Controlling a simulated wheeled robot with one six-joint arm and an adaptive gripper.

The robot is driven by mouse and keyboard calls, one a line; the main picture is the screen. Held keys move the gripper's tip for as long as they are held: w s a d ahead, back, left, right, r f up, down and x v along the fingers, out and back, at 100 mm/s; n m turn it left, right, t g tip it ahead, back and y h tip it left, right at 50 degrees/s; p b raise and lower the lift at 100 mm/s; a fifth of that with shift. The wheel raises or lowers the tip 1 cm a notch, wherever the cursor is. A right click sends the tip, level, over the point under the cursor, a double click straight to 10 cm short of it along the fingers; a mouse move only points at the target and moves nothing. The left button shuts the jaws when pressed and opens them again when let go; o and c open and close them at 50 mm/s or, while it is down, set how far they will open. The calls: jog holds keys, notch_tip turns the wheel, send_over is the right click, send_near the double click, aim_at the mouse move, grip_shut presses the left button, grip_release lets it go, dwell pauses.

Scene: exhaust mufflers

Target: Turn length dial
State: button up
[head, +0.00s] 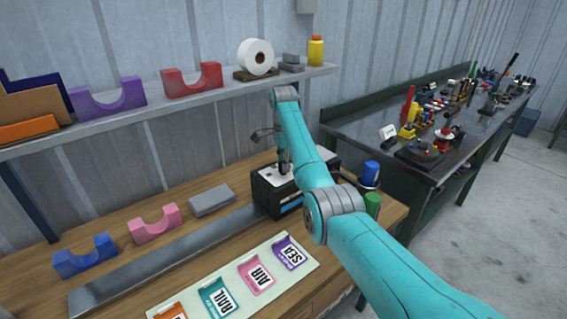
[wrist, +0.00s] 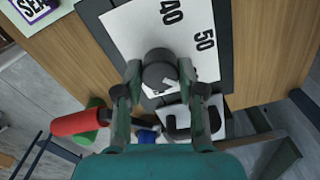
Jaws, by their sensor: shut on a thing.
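The length dial is a dark round knob (wrist: 159,58) on a white scale plate (wrist: 140,28) marked 40 and 50, in the wrist view. My gripper (wrist: 160,78) has one finger on each side of the knob and is shut on it. In the head view my gripper (head: 284,165) points down onto the top of a black machine box (head: 268,200) on the wooden bench. My arm hides part of the box there, and the dial cannot be made out.
A red handle (wrist: 75,122) lies left of my fingers in the wrist view. Blue (head: 370,173) and green (head: 373,204) cylinders stand right of the box. A label mat (head: 225,278) lies in front; a shelf (head: 200,97) runs behind.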

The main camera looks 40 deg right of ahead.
jog(key=n, duration=0.5)
jog(key=shift+n, duration=0.3)
jog(key=n, duration=1)
jog(key=shift+n, duration=2.6)
jog(key=o, duration=1.1)
jog(key=shift+o, duration=0.2)
